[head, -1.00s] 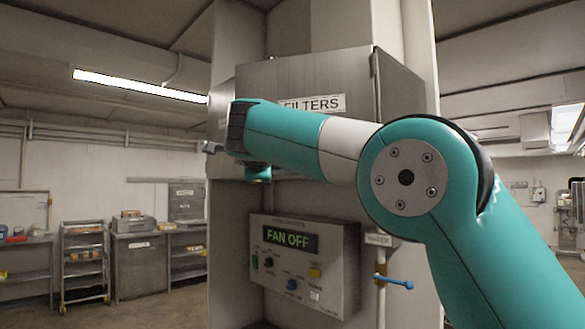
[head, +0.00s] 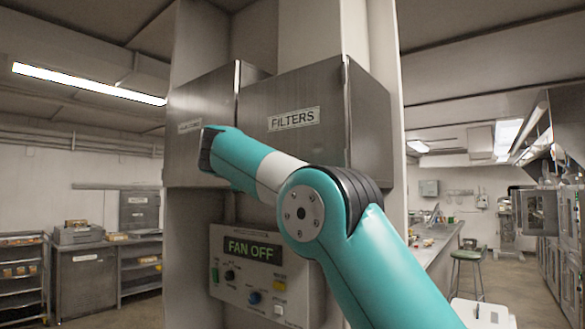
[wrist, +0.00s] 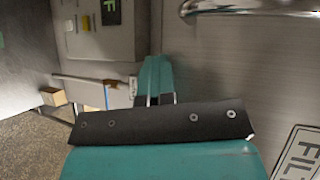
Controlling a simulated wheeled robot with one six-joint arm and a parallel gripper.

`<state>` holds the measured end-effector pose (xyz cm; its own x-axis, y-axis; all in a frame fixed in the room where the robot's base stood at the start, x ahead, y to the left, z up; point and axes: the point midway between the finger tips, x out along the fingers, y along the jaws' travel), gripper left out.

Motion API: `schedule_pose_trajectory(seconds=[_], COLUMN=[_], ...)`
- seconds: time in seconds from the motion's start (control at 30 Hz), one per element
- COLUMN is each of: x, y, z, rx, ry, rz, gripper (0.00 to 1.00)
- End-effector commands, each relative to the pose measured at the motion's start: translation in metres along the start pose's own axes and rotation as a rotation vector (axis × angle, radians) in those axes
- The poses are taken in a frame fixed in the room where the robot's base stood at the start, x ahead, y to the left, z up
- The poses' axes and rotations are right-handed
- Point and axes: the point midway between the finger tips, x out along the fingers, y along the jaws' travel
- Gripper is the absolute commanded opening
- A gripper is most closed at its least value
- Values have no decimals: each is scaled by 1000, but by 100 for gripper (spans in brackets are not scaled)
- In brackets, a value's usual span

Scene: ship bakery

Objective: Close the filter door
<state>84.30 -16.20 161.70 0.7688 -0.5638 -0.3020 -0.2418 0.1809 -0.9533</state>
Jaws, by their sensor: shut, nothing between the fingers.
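The filter door is a grey metal panel labelled "FILTERS" (head: 293,118) in the head view. Its right edge meets a metal side face; my arm crosses in front of its lower part. The frames do not make clear how far it stands open. The wrist view shows brushed metal with part of that label (wrist: 300,155) at the lower right and a curved metal handle (wrist: 255,9) at the top. My gripper (wrist: 158,99) appears small, shut and empty beyond a dark bolted band in the wrist view. In the head view my forearm hides it. Contact with the door cannot be told.
A second metal panel (head: 197,150) with a small label is left of the filter door. Below is a control box (head: 255,275) reading "FAN OFF". Shelves and cabinets (head: 85,280) stand at the left; a stool (head: 468,262) and a long counter (head: 440,245) are at the right.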

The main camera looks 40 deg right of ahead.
Motion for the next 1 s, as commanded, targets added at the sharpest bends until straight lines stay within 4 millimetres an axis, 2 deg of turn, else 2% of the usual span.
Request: schedule_pose_trajectory(seconds=[0.2, 0.67, 0.87, 1.0], x=[8, 8, -7, -30], y=[-3, -3, 0, 4], z=[-9, -10, 0, 18], rx=[-2, -1, 1, 1], ry=[11, 14, 16, 14], rz=[-9, -10, -10, -9], gripper=[0, 0, 0, 0])
